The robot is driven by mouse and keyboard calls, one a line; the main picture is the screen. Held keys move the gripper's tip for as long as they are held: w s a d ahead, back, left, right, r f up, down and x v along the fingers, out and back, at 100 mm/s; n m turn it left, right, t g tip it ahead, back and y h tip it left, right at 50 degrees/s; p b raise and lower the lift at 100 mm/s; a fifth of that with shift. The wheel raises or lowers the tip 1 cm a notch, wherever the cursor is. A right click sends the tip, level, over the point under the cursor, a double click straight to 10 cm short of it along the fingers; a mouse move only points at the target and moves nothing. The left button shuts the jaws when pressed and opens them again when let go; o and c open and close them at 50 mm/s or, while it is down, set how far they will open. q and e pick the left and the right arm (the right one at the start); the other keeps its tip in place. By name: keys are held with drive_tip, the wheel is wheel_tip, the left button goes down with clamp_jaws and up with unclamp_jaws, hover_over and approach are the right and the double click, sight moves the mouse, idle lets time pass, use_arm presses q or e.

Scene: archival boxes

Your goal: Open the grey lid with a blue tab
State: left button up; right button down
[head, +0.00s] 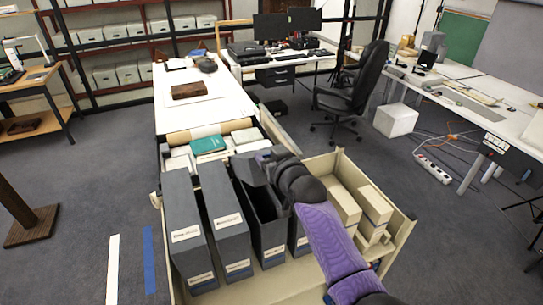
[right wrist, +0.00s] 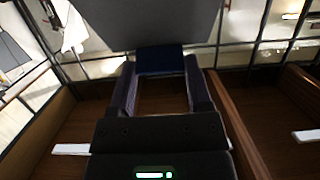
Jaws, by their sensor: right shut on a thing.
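Several dark grey archival boxes stand upright in a row in a cream open-topped bin (head: 405,222). The third box from the left (head: 270,236) shows a dark open top. Its grey lid (head: 249,169) is tilted up at the far end, partly hidden by my right gripper (head: 264,156). In the right wrist view the grey lid (right wrist: 150,22) fills the top, with its blue tab (right wrist: 160,60) between my fingertips. My right gripper is shut on that tab. My left gripper is not in view.
Two other grey boxes (head: 187,232) (head: 224,218) stand left of the open one, and another (head: 298,234) is partly behind my right arm. Cream cartons (head: 374,205) fill the bin's right side. A white table (head: 185,110) with books at its near end lies beyond.

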unclamp_jaws()
drive_tip(key=p+v, duration=0.1)
drive_tip(key=v, duration=0.9)
